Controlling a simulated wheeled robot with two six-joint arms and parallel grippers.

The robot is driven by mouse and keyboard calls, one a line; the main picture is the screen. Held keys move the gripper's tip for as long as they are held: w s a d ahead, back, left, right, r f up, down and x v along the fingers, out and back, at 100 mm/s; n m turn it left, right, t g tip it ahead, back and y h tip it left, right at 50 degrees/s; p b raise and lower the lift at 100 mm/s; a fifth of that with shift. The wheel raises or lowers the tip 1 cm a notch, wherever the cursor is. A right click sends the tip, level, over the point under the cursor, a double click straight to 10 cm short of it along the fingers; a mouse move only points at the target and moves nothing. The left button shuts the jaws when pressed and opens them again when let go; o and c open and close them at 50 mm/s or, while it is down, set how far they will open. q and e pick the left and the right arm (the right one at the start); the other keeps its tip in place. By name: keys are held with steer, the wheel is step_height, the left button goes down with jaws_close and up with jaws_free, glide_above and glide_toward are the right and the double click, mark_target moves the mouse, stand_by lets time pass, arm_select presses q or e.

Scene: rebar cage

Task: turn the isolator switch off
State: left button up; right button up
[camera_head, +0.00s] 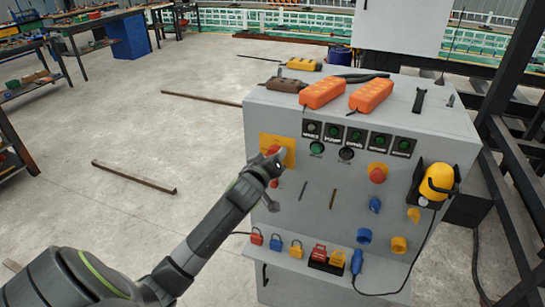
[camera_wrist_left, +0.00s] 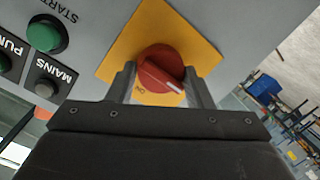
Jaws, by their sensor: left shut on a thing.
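The isolator switch is a red rotary knob on a square yellow plate (camera_head: 289,146) at the upper left of the grey cabinet front. In the left wrist view the red knob (camera_wrist_left: 160,68) has a white pointer line aimed to the lower right, and the yellow plate (camera_wrist_left: 121,52) carries small lettering at its lower edge. My left gripper (camera_head: 277,158) is at the knob, its two fingers on either side of it, shut on it. In the head view the gripper hides much of the knob. My right gripper is not in view.
The cabinet (camera_head: 340,212) bears push buttons, a red emergency stop (camera_head: 377,173) and coloured sockets. Orange power strips (camera_head: 371,95) lie on top. Padlocks (camera_head: 276,242) sit on the lower ledge. Black steel framing stands at far right.

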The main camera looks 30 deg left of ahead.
arm_select(q)
steer(key=shift+f, duration=0.1)
stand_by(0.3)
steer(key=o, duration=1)
steer(key=b+v, duration=0.3)
steer(key=v, duration=1.4)
steer(key=shift+s+a, duration=0.1)
steer(key=shift+s, duration=0.15)
